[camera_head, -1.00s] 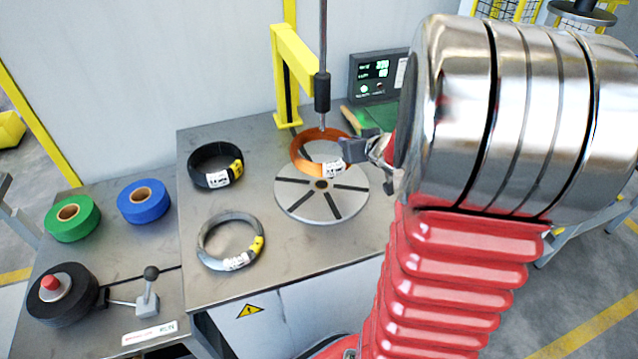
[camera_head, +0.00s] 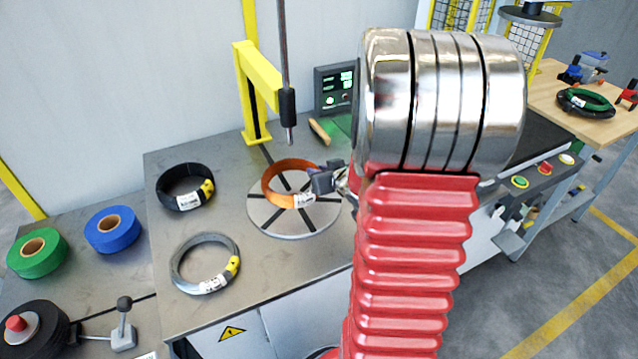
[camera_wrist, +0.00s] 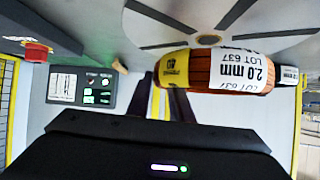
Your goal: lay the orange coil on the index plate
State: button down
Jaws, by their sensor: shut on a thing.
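The orange coil (camera_head: 268,184) is over the round index plate (camera_head: 262,224) in the head view. It has a white label, and whether it touches the plate or hangs just above it I cannot tell. My gripper (camera_head: 322,180) is shut on the coil's right side. In the wrist view the coil (camera_wrist: 199,70) shows its yellow mark and white "2.0 mm LOT 637" label close to the jaws, with the slotted plate (camera_wrist: 185,22) behind it. The gripper's fingertips are partly hidden in both views.
A black coil (camera_head: 172,180) and a grey coil (camera_head: 180,262) lie left of the plate. A yellow post (camera_head: 250,95) with a vertical rod (camera_head: 288,105) stands behind it. Green (camera_head: 22,262) and blue (camera_head: 100,240) tape rolls lie at far left. A control display (camera_head: 333,92) stands behind.

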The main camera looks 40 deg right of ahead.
jog(key=shift+r, duration=0.1)
jog(key=shift+f, duration=2.05)
jog(key=c, duration=1.6)
grip_release()
jog(key=shift+f, duration=0.15)
jog(key=shift+o, duration=0.2)
